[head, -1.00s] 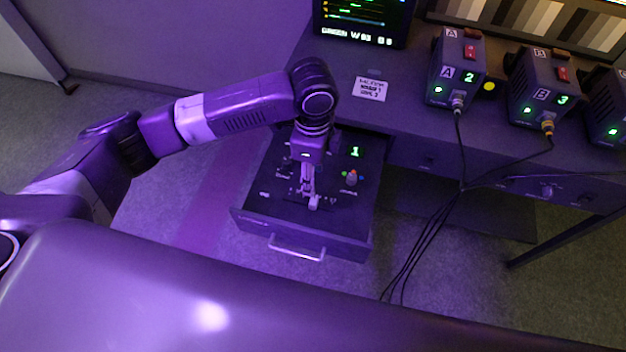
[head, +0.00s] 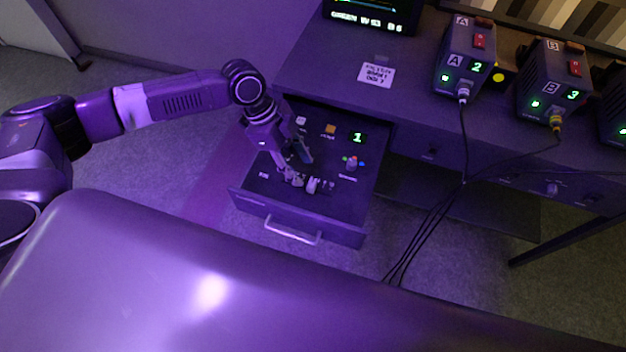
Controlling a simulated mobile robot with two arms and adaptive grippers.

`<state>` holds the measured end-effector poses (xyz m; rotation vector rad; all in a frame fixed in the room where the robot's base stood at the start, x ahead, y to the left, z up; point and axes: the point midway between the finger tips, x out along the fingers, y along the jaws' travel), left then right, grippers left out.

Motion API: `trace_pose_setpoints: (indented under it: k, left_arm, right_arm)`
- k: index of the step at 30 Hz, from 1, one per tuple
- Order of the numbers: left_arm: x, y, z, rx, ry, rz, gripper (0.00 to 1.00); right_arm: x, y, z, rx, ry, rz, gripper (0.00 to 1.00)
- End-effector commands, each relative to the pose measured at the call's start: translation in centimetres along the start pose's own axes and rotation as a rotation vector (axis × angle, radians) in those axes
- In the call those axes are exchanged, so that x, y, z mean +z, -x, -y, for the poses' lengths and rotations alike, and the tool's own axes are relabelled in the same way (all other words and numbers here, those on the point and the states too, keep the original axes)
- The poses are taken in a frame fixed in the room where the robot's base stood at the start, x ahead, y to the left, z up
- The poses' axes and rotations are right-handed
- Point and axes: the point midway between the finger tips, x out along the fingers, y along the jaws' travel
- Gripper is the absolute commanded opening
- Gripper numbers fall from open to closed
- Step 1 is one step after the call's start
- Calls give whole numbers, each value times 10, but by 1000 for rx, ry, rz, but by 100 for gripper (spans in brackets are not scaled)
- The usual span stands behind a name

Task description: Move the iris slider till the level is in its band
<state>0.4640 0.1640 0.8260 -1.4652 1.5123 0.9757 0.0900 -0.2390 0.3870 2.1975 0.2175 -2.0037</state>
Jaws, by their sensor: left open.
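My left gripper (head: 298,167) reaches down from the left over the open drawer (head: 342,218) with its fingers apart. A small pale slider knob (head: 312,185) stands on the drawer's panel just right of the lower fingertip. I take it for the iris slider, but its label is too small to read. Whether the finger touches it I cannot tell. The monitor (head: 372,17) is cut off at the top; only its bottom text line shows, so the level and its band are out of view. My right gripper is not in view.
Box A (head: 466,62) and box B (head: 551,85) stand on the desk, with black cables (head: 440,210) hanging right of the drawer.

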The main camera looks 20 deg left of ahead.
Motion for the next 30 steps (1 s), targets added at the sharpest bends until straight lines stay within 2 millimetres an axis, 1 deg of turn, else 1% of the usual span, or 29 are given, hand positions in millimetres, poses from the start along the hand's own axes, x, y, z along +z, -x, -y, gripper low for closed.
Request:
trace_pose_setpoints:
  k: [6, 9, 12, 16, 23, 30]
  left_arm:
    - [-2, -36, -1, 4, -1, 1, 41]
    - [-2, -50, -1, 4, 0, 1, 41]
    - [-1, -60, -1, 3, 0, 2, 41]
    - [-1, -67, 0, 1, -1, 2, 41]
    - [0, -68, -1, 1, -1, 3, 41]
    - [0, -68, -1, 1, -1, 3, 15]
  right_arm:
    - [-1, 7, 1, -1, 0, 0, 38]
    - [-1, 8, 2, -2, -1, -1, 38]
    - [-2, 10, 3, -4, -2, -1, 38]
    - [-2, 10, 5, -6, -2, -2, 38]
    - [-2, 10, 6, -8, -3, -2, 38]
    - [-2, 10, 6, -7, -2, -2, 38]
